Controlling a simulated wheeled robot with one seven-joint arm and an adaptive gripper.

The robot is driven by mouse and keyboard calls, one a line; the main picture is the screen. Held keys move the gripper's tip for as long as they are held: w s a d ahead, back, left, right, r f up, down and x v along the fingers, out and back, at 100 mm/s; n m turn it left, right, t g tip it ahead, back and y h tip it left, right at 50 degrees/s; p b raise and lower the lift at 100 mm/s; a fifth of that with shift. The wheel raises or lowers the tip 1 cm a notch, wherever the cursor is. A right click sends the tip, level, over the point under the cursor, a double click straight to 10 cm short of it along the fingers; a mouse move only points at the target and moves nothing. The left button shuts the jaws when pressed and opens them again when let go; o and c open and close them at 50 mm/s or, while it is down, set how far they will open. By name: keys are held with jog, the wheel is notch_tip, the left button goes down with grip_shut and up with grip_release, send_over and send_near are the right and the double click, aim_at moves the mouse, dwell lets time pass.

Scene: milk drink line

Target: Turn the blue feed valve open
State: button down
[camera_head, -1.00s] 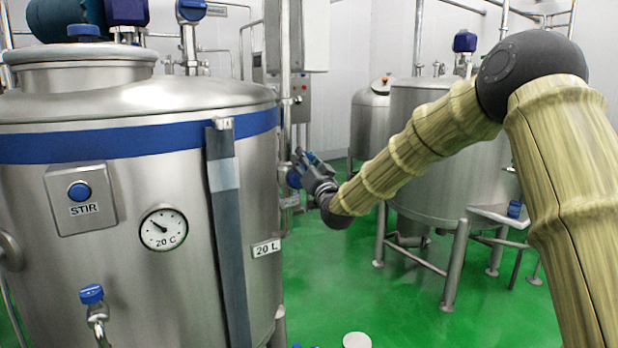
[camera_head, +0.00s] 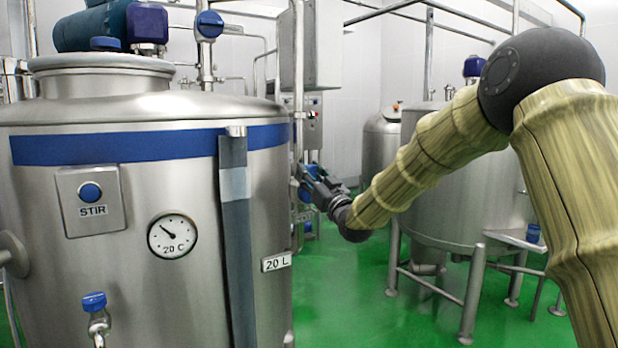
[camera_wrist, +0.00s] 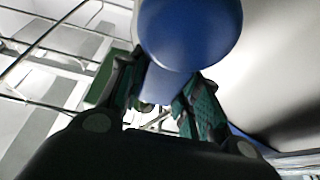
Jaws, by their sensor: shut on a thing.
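A blue valve handle (camera_wrist: 188,30) with a rounded end fills the top of the wrist view. Its narrower blue shaft passes down between my fingers. My gripper (camera_wrist: 160,95) is shut on this handle, with a green-padded finger on each side. In the head view my gripper (camera_head: 314,182) is at the vertical pipe just right of the large tank. Only a small part of the blue valve (camera_head: 304,190) shows there, partly hidden by the fingers. How far the valve is turned cannot be told.
The large steel tank (camera_head: 185,290) stands close at left, with a STIR button (camera_head: 91,192), gauge (camera_head: 172,236) and blue-handled tap (camera_head: 94,301). Another blue valve (camera_head: 209,24) is higher up. A second tank (camera_head: 455,200) stands behind my arm. Green floor (camera_head: 350,300) is clear between.

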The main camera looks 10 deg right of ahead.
jog(key=shift+a+f, duration=0.1)
jog(key=shift+f, duration=0.35)
jog(key=c, duration=1.2)
grip_release()
jog(key=shift+s, duration=0.1)
jog(key=shift+o, duration=1)
jog(key=shift+r, duration=0.3)
jog(key=v, duration=1.2)
